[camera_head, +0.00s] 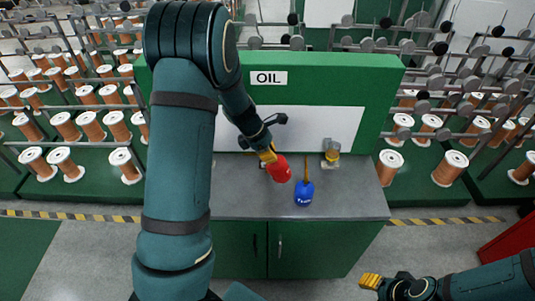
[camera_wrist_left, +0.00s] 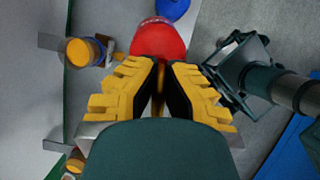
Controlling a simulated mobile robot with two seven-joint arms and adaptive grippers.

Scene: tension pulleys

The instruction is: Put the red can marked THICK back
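The red can (camera_head: 279,169) is at the tip of my left gripper (camera_head: 267,155), tilted over the grey counter. In the left wrist view the yellow fingers (camera_wrist_left: 160,78) close together around its thin yellow spout, with the red body (camera_wrist_left: 158,42) just beyond them. Its marking is hidden from view. A blue can (camera_head: 304,192) with an upright spout stands on the counter, right of the red can; it also shows in the left wrist view (camera_wrist_left: 172,8). My right gripper (camera_head: 371,281) is low at the right, away from the counter; its finger opening is unclear.
The counter (camera_head: 240,203) has a green back panel with an OIL sign (camera_head: 268,78). A holder with a yellow top (camera_head: 332,152) stands at its back right. Racks with copper spools (camera_head: 450,167) flank both sides. The counter's front left is clear.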

